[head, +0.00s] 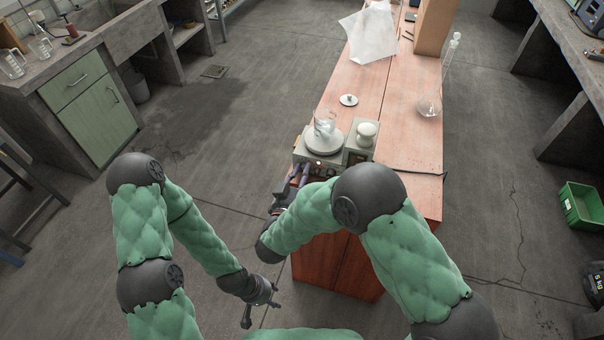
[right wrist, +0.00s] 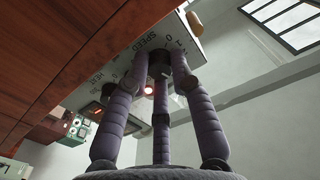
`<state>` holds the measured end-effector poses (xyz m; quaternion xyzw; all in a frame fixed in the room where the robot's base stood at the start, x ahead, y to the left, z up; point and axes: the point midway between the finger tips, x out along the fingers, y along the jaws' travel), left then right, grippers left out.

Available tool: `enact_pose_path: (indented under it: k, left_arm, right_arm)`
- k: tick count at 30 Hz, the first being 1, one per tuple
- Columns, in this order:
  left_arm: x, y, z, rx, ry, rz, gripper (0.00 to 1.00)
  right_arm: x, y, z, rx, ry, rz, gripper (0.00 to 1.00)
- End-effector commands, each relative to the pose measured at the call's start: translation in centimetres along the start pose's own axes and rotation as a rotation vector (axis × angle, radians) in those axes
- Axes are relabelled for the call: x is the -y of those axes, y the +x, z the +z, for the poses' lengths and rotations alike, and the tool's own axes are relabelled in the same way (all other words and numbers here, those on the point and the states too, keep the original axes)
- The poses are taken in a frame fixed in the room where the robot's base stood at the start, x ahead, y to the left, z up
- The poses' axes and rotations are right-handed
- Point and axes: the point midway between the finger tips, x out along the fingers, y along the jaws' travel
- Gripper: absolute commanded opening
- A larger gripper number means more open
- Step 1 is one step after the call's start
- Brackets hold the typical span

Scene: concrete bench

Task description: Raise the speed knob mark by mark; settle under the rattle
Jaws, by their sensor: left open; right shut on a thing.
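In the head view that gripper (head: 298,177) is at the panel, partly behind my arm. My left gripper (head: 259,312) is open and empty, low over the floor.
A grey unit with a white rounded top (head: 366,132) stands right of the plate. A small white disc (head: 348,100), a glass flask (head: 430,105), a crumpled white sheet (head: 370,36) and a dark cable (head: 412,172) are on the bench (head: 400,140).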

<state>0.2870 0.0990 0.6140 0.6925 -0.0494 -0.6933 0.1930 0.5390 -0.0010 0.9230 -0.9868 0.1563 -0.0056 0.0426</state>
Motion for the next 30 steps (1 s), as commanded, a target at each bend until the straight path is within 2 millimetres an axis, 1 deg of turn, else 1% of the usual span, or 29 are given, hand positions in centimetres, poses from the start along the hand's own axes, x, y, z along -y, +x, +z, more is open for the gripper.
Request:
enact_pose_path:
  k: [1,3,9,12,21,22,24,30]
  left_arm:
    - [0.2,0.6,0.0,0.0,0.0,0.0,0.48]
    - [0.4,1.1,0.0,0.0,0.0,0.0,0.48]
    - [0.7,2.0,-0.1,0.0,0.0,0.0,0.48]
    - [0.7,2.1,-0.1,0.0,0.0,0.0,0.48]
    - [0.7,2.0,-0.1,0.0,0.0,0.0,0.48]
    - [0.7,2.0,-0.1,0.0,0.0,0.0,0.48]
    - [0.7,2.0,-0.1,0.0,0.0,0.0,0.48]
    - [0.7,2.0,-0.1,0.0,0.0,0.0,0.48]
  right_arm:
    - [0.1,0.1,0.0,-0.006,0.053,0.0,0.0]
    - [0.0,0.0,0.1,-0.005,0.128,0.0,0.0]
    - [0.0,0.1,0.0,-0.006,0.294,0.0,0.0]
    - [0.0,0.1,-0.1,-0.005,0.328,-0.001,0.0]
    - [0.0,0.1,-0.2,-0.005,0.333,-0.001,0.0]
    - [0.0,0.1,-0.2,-0.005,0.332,0.0,0.32]
    - [0.0,0.1,-0.2,-0.005,0.332,0.0,0.48]
    - [0.0,0.0,-0.1,-0.003,0.33,0.0,0.48]
